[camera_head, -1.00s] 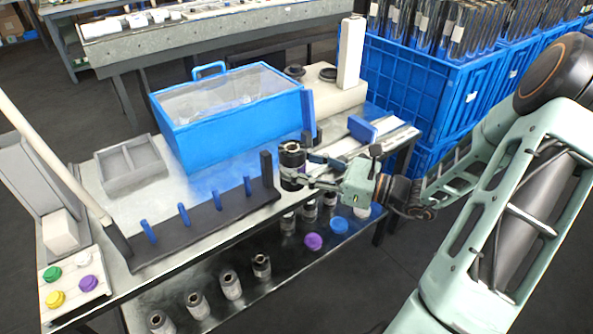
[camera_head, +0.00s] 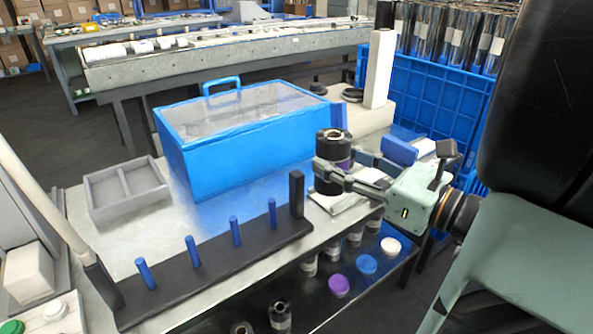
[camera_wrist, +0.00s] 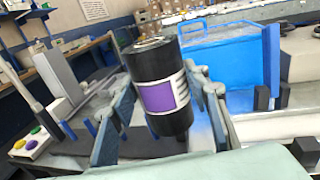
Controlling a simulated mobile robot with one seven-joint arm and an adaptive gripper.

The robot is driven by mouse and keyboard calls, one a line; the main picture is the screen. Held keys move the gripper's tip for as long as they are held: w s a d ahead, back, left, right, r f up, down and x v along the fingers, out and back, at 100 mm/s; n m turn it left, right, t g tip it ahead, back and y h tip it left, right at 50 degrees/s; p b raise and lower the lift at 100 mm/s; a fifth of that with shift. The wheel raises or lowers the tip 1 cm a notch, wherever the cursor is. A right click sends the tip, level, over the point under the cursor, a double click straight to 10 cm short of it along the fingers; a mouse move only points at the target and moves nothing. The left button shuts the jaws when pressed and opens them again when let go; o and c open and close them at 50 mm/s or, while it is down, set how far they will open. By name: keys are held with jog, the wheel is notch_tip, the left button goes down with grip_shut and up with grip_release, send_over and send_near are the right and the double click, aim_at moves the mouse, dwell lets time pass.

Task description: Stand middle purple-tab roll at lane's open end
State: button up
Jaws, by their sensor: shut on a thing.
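My gripper (camera_head: 335,178) is shut on a black roll (camera_head: 331,160). It holds the roll nearly upright, to the right of the dark end post of a black rail. In the wrist view the roll (camera_wrist: 155,70) stands between both fingers, leaning slightly, with a purple tab (camera_wrist: 165,97) facing the camera. The long black rail (camera_head: 215,258) lies along the table's front, with several blue pegs (camera_head: 237,231) along it. A pale plate (camera_head: 345,200) lies below the roll. I cannot tell whether the roll's base touches anything.
A blue lidded box (camera_head: 240,140) stands behind the rail. A grey two-part tray (camera_head: 127,188) sits at the left. A blue block (camera_head: 399,151) is to the right of the roll. Purple (camera_head: 339,285), blue (camera_head: 366,264) and white (camera_head: 390,245) discs and several small rolls are on the lower shelf.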

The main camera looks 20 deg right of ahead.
jog(key=shift+w+d+r+p, duration=0.3)
jog(key=shift+r+p, duration=0.05)
jog(key=shift+p, duration=0.85)
jog(key=shift+w+d+p, duration=0.15)
jog(key=shift+p, duration=0.55)
jog(key=w+p, duration=0.1)
jog(key=p, duration=0.3)
jog(key=shift+d+f+p, duration=0.1)
jog(key=shift+f+p, duration=0.25)
jog(key=shift+f, duration=0.05)
jog(key=shift+w+d+f+b, duration=1)
jog(key=shift+w+f+b, duration=0.25)
jog(key=shift+w+f, duration=0.65)
jog(key=shift+w+d+f+b, duration=0.95)
jog(key=shift+w+f+b, duration=0.45)
jog(key=shift+f, duration=0.95)
jog(key=shift+w+d+f+b, duration=1.1)
jog(key=shift+w+f, duration=0.65)
jog(key=shift+f, duration=0.35)
jog(key=shift+a, duration=0.1)
